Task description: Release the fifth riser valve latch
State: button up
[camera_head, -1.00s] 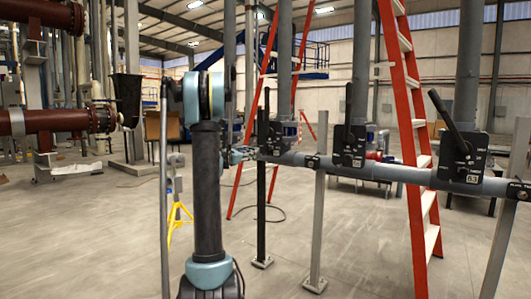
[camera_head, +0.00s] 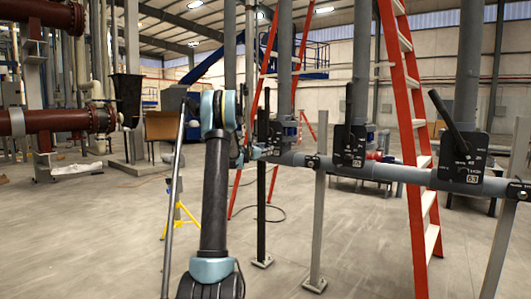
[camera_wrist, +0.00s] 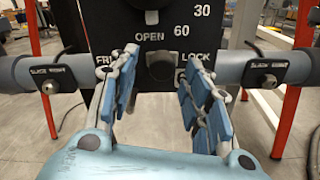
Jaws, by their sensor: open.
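In the wrist view a black valve plate (camera_wrist: 184,38) is straight ahead, marked OPEN, 30, 60, LOCK and a partly covered FR... word. A small dark latch knob (camera_wrist: 160,67) sits on it between those last two words. My gripper (camera_wrist: 161,66) is open, its blue-padded fingers left and right of the knob, with no clear contact visible. The left finger partly covers the lettering.
A grey horizontal pipe (camera_head: 400,173) carries nearer valve plates with black levers, at right (camera_head: 462,162), centre (camera_head: 350,147) and farther back (camera_head: 276,136). Grey posts (camera_head: 319,225) support it. A red ladder (camera_head: 413,130) stands behind. The floor left of my arm is mostly clear, with a yellow stand (camera_head: 182,218).

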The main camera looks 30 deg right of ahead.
jog(key=shift+w+d, duration=0.2)
jog(key=shift+d, duration=0.45)
grip_shut()
jog(key=shift+w+a, duration=0.35)
jog(key=shift+w, duration=0.45)
jog(key=shift+w+a, duration=0.35)
jog(key=shift+w, duration=0.4)
grip_release()
jog(key=shift+w, duration=0.1)
jog(key=v, duration=1.2)
